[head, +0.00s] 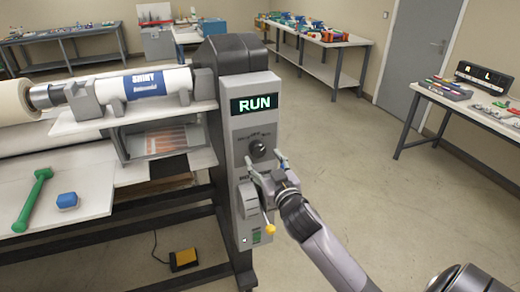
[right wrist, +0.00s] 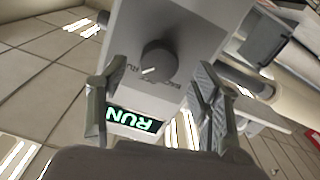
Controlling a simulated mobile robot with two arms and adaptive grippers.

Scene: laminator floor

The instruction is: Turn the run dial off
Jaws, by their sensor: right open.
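The run dial (head: 258,149) is a dark round knob on the grey control panel of the laminator, below a display (head: 257,103) that reads RUN in green. My right gripper (head: 268,165) is open, just below and in front of the dial in the head view. In the right wrist view the dial (right wrist: 157,62) shows a white pointer mark, and lies beyond and between the open fingers (right wrist: 155,105), not gripped. The display (right wrist: 133,120) appears upside down there. Some lettering around the dial is too small to read. My left gripper is not in view.
A lever with a yellow knob (head: 270,228) sits lower on the panel. A yellow foot pedal (head: 184,259) is on the floor. The floor right of the panel is free.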

